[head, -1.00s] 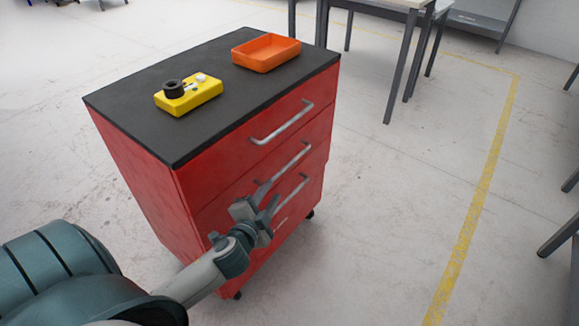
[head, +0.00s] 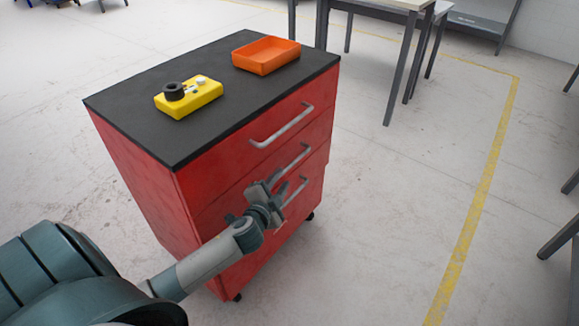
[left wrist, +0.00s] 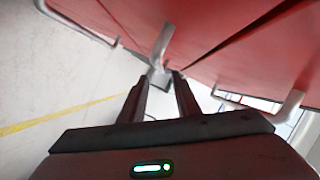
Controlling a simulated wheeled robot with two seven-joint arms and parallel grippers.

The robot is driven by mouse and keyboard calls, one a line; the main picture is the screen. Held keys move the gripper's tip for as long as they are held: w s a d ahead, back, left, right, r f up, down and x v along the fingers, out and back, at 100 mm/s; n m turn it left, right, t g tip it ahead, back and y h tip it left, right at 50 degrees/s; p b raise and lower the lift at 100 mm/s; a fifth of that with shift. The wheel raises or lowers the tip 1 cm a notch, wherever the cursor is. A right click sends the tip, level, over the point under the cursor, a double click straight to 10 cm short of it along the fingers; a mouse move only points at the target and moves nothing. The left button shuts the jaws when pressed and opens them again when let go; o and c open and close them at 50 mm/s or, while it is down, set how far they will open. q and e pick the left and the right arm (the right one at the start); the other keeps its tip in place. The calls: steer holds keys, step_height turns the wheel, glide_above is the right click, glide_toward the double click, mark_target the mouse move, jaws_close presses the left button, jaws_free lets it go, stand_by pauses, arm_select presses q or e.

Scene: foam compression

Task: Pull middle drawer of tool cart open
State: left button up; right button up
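The red tool cart (head: 140,182) stands in the middle of the head view, with silver bar handles on its drawer fronts. The middle drawer handle (head: 294,160) is partly hidden by my left gripper (head: 272,186). That gripper is in front of the cart, at the near end of the middle handle. In the left wrist view, its two dark fingers (left wrist: 163,78) are apart, with the end of a silver handle (left wrist: 161,45) at the gap between their tips. I cannot tell whether they touch it. My right gripper is not in view.
The top drawer handle (head: 283,126) is above the gripper and a lower handle (head: 297,190) is just below it. A yellow box (head: 190,97) and an orange tray (head: 266,54) sit on the black cart top (head: 140,110). Open floor lies right of the cart.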

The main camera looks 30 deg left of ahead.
mark_target(287, 170)
arm_select(q)
steer(key=x, duration=0.9)
steer(key=shift+w, duration=0.1)
steer(key=shift+c, duration=0.2)
jaws_close()
